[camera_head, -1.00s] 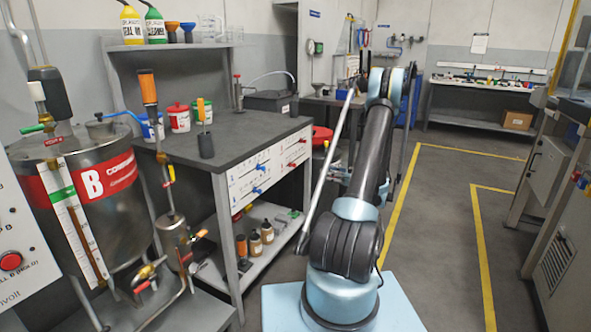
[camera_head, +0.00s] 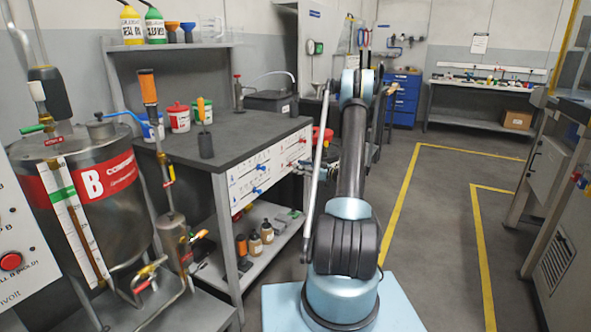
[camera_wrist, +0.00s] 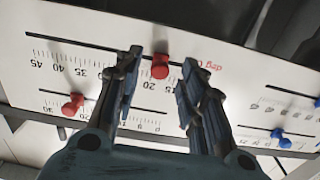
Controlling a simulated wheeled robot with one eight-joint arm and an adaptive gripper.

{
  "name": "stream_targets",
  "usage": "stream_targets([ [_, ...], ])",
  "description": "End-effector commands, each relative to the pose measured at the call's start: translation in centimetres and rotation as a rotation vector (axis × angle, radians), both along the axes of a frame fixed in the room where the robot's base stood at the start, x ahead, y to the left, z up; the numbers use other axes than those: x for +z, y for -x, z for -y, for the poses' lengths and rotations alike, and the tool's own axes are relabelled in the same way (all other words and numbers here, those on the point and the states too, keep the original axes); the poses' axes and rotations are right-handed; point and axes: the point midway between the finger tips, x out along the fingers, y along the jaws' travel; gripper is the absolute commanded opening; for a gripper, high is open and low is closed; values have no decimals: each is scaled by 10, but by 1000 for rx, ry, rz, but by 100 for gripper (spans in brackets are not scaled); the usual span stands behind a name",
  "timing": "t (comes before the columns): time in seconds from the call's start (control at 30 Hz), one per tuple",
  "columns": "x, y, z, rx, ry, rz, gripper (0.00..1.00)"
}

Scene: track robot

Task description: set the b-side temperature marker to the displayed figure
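The slider panel (camera_head: 262,172) is on the front of the grey workbench, with two blue and two red markers. In the wrist view, the upper red marker (camera_wrist: 160,66) sits on a slot beside a numbered scale marked "deg" at its right end. My gripper (camera_wrist: 161,78) is open, with one finger on either side of this marker; I cannot tell whether they touch it. A second red marker (camera_wrist: 72,104) sits on the lower scale, to the left. The scale part behind the fingers is hidden. No displayed temperature figure is readable.
Blue markers (camera_wrist: 277,133) lie to the right on the panel. Bottles (camera_head: 255,240) are on the bench's lower shelf. Floor right of my arm is clear, with yellow lines (camera_head: 400,210).

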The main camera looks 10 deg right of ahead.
Motion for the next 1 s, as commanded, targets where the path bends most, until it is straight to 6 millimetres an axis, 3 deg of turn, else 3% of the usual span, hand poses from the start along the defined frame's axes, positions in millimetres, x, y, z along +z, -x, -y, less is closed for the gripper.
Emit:
stream_targets([
  [0.23, 0, -15, -20, 1, 0, 0, 38],
  [0.6, 0, -17, -23, 1, 0, 0, 38],
  [0.77, 0, -17, -23, 0, 0, 0, 1],
  [1.0, 0, -20, -21, 0, 0, 0, 0],
])
